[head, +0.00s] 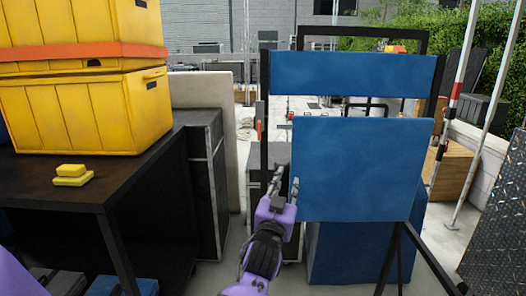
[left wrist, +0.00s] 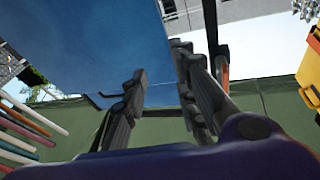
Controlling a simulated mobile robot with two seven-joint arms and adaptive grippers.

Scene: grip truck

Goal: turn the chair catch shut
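A chair with a blue backrest (head: 350,75) and a blue seat panel (head: 360,165) stands in front of me on a dark frame. An orange piece that looks like the catch (head: 260,130) sits upright on the left post of the frame. In the left wrist view an orange part (left wrist: 222,70) shows beside a dark post, partly behind a finger. My left gripper (head: 285,184) is open and empty, below and right of the orange piece, at the lower left edge of the seat panel. I cannot tell whether it touches the panel. My right gripper is not in view.
Yellow crates (head: 90,110) and a small yellow block (head: 72,175) stand on a dark table (head: 50,185) at the left. A dark case (head: 203,180) stands between table and chair. Light poles (head: 463,90) and a wooden crate (head: 455,170) stand right of the chair.

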